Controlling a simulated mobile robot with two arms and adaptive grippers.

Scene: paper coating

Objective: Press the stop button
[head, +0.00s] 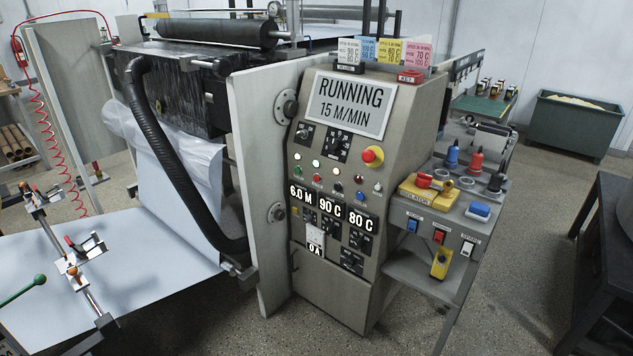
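The control panel (345,190) faces me near the middle of the head view. Its display (349,105) reads RUNNING, 15 M/MIN. Below it is a row of small lamps, with a row of small buttons under them, including a green button (298,176) and a red button (317,179). A larger red mushroom button (372,155) on a yellow base sits at the panel's upper right. The button labels are too small to read, so I cannot tell which is marked stop. Neither of my grippers is in view.
A side shelf (403,267) with a yellow isolator block (429,192), switches and colored bottles juts out right of the panel. A black hose (165,150) and white sheet (130,265) lie left. A dark table (604,240) stands far right. Floor between shelf and table is clear.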

